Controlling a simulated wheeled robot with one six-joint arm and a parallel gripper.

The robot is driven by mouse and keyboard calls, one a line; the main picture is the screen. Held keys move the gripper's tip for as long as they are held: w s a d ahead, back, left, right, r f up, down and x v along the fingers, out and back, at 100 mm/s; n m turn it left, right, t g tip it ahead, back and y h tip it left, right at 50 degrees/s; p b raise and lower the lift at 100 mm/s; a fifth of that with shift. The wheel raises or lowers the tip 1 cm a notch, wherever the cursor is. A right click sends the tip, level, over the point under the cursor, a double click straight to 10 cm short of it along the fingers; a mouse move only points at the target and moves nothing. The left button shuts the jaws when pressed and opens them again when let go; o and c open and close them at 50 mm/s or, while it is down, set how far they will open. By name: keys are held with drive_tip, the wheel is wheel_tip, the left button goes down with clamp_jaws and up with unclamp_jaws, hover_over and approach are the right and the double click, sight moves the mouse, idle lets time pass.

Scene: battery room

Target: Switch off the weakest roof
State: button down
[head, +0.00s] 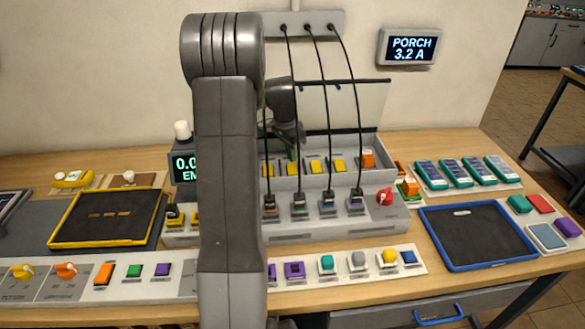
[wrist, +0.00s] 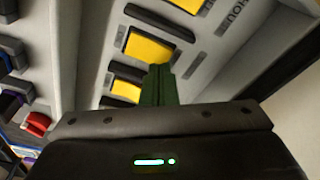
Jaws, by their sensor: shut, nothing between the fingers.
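A row of yellow switches (head: 316,167) sits on the rear panel of the grey console (head: 290,229). In the wrist view, a large yellow switch (wrist: 148,46) lies just beyond the tips of my gripper (wrist: 160,72), with another yellow one (wrist: 125,90) beside it. My gripper (head: 293,154) is shut and empty, its green fingertips close to the switch row; I cannot tell whether they touch. A wall display (head: 408,48) reads "PORCH 3.2 A". A second display (head: 184,168) is partly hidden by my arm and shows "0.0" and "EM". Part of the switch row and most labels are hidden or unreadable.
Black cables (head: 324,100) hang from a wall strip to plugs on the console. A red knob (head: 385,197) is at its right. A front strip (head: 410,261) carries coloured buttons. A blue-rimmed tray (head: 478,267) and a yellow-rimmed tray (head: 62,215) flank the console.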

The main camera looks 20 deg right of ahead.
sight(291, 164)
drive_tip(key=shift+f+b, duration=0.65)
drive_tip(key=shift+f, duration=0.25)
idle(0.7)
drive_tip(key=shift+r+p, duration=2.4)
drive_tip(key=shift+r, duration=1.2)
drive_tip(key=shift+f, duration=0.1)
wheel_tip(291, 164, down, 7)
drive_tip(key=b, duration=0.5)
drive_tip(key=shift+r, duration=0.2)
